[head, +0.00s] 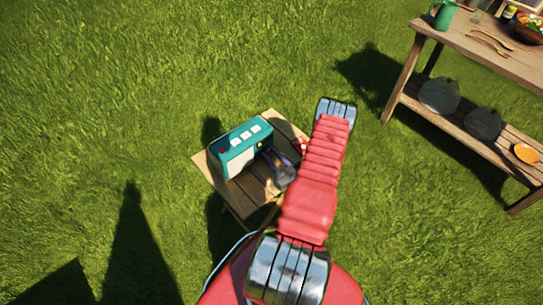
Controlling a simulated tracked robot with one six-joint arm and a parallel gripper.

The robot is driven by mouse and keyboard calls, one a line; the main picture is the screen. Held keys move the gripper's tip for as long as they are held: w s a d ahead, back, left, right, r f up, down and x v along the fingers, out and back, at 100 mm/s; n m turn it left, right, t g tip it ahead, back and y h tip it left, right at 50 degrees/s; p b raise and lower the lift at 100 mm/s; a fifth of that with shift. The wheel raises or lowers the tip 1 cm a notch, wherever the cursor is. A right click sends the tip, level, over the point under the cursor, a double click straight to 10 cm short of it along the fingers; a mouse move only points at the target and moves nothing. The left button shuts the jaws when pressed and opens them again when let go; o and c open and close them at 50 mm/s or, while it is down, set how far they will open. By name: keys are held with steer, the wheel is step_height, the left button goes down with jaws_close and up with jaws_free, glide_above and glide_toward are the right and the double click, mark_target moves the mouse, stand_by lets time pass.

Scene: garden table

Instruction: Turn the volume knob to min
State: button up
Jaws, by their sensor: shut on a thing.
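A teal radio (246,135) with a pale front panel stands on a small wooden table. Several white buttons are on its top, and a small dark red spot shows near its left end. My gripper (266,153) reaches in from the right, with its fingertips at the right part of the radio's front. It is shut on a small part there, which looks like the volume knob (261,145), with a yellowish mark. The knob is tiny in this view and mostly hidden by the fingers, so its setting cannot be read.
The small wooden table (213,172) has some bare planks in front of the radio. A larger wooden table (513,62) at the upper right holds a green jug (444,14), wooden utensils and a bowl. Its lower shelf holds several round things. Open grass lies left.

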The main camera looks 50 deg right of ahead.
steer(key=n, duration=0.3)
steer(key=shift+a+f+n, duration=0.1)
steer(key=shift+n, duration=0.3)
stand_by(0.3)
steer(key=o, duration=1)
steer(key=shift+s, duration=0.1)
steer(key=v, duration=1.3)
steer(key=shift+s+f, duration=0.15)
steer(key=shift+s, duration=0.15)
